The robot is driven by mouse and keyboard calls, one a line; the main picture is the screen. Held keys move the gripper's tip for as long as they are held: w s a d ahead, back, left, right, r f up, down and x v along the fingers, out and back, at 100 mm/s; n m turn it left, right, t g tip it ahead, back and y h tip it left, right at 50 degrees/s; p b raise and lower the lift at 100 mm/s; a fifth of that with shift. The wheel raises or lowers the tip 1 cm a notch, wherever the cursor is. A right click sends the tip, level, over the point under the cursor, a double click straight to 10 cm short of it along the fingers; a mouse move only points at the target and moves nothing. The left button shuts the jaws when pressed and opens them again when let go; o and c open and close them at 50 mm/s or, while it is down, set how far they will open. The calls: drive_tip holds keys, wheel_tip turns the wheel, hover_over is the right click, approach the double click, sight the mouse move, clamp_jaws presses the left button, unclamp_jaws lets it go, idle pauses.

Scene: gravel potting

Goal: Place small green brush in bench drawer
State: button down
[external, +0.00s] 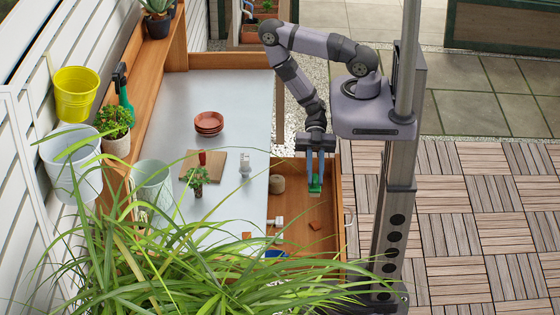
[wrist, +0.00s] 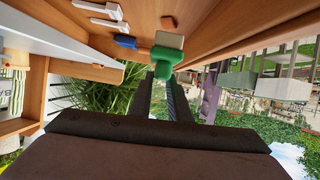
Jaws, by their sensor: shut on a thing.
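The small green brush (external: 315,188) is held between the fingertips of my gripper (external: 315,179), which is shut on it. In the wrist view the green brush (wrist: 165,55) shows at the fingertips (wrist: 162,80), with a pale block-like part at its end. The wooden bench drawer (external: 298,232) is pulled open at the right side of the bench. My gripper points down over the drawer, at its far right part. I cannot tell whether the brush touches the drawer floor.
The drawer holds a twine roll (external: 277,184), a terracotta piece (external: 315,225), a white item (external: 275,221) and a blue item (external: 275,253). The grey bench top (external: 232,110) carries stacked saucers (external: 208,122) and a small plant (external: 197,176). Long leaves (external: 150,275) overhang the near end.

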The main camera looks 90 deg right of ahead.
sight(315, 187)
drive_tip(key=shift+f, duration=1.85)
drive_tip(key=shift+f, duration=0.1)
drive_tip(key=shift+f, duration=0.35)
drive_tip(key=shift+f, duration=0.2)
drive_tip(key=c, duration=1.7)
unclamp_jaws()
drive_tip(key=shift+o, duration=0.2)
drive_tip(key=shift+r, duration=0.2)
